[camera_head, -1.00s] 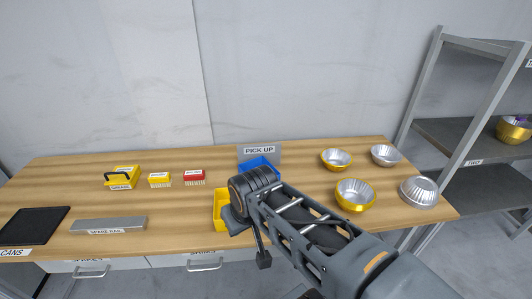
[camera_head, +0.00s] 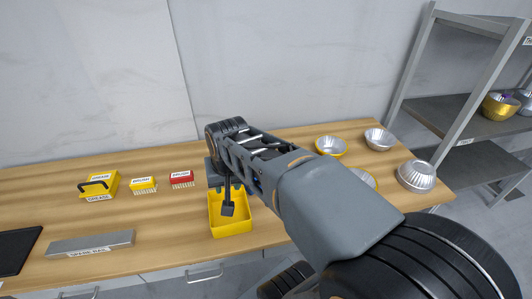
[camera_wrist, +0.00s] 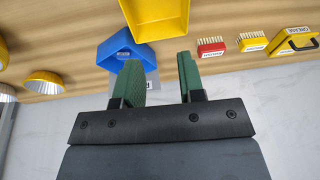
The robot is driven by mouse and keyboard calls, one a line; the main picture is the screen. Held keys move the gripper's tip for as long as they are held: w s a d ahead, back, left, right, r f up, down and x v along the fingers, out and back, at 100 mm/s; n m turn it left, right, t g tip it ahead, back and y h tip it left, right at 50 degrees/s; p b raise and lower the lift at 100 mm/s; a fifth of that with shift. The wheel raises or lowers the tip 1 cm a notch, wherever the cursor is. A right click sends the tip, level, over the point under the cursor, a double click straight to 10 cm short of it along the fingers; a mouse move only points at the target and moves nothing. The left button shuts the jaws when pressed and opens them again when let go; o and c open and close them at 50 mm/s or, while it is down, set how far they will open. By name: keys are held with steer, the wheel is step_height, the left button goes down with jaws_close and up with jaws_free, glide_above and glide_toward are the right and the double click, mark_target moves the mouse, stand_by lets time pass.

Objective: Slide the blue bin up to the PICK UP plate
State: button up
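The blue bin (camera_wrist: 118,42) lies on the wooden table in the wrist view, its open side showing and a pale label near its lower edge. In the head view my arm hides most or all of it. My gripper (camera_wrist: 160,78) is open, its two green-padded fingers apart with nothing between them. The left finger overlaps the bin's lower edge in the wrist view; I cannot tell if they touch. A grey plate with dark lettering (camera_wrist: 147,88), seemingly the PICK UP plate, shows partly between the fingers; my arm covers it in the head view.
A yellow bin (camera_head: 231,226) stands beside the blue bin, towards the table's front edge. Fluted metal cups (camera_head: 416,176) stand right. The wall (camera_head: 90,80) rises behind.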

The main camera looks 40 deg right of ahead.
steer(key=w+d+f+m+g, duration=0.1)
steer(key=w+d+f+m, duration=0.2)
steer(key=d+m, duration=0.4)
steer(key=w+d+f+m+g+y, duration=0.1)
steer(key=w+d+f+m, duration=0.3)
steer(key=d, duration=0.9)
steer(key=w+m+g, duration=0.1)
steer(key=w+m, duration=0.1)
steer(key=m, duration=0.1)
steer(key=shift+w+f+m+y, duration=0.15)
steer(key=shift+m+y, duration=0.15)
steer(key=f, duration=0.4)
steer(key=a+f, duration=0.1)
steer(key=f, duration=0.8)
steer(key=shift+a+f, duration=0.3)
steer(key=shift+f, duration=0.05)
jaws_close()
